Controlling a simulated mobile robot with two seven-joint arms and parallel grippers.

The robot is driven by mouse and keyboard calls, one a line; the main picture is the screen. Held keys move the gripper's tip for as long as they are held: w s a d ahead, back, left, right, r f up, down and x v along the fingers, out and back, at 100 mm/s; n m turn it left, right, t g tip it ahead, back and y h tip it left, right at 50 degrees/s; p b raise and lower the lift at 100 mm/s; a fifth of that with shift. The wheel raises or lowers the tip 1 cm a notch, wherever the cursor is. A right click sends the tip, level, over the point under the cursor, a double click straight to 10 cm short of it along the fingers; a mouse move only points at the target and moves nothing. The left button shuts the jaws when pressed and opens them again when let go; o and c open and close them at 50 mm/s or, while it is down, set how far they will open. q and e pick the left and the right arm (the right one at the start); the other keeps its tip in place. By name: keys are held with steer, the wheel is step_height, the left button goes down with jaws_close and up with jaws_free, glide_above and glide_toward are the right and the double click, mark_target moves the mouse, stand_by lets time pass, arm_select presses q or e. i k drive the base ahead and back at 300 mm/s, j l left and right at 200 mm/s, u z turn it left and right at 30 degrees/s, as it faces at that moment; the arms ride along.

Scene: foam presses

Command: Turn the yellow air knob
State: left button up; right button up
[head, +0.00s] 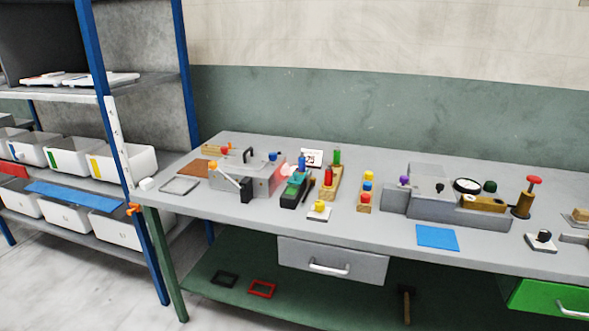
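A yellow knob (319,205) sits on a small pale square base (319,214) near the front edge of the grey workbench (300,228), left of its middle. Another yellow round top (369,176) stands at the back of a small wooden block with a blue and a red one. I cannot tell from labels which yellow piece is the air knob. Neither of my grippers is in view.
A grey machine with a lever (228,174) stands on the left, and another with a dial gauge (467,185) on the right. A blue sheet (437,238) lies in front. Shelves with white bins (120,162) stand left. Drawers (332,258) hang below the bench.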

mark_target(319, 205)
steer(key=i+j, duration=0.1)
steer(key=i, duration=0.8)
steer(key=j+z, duration=0.05)
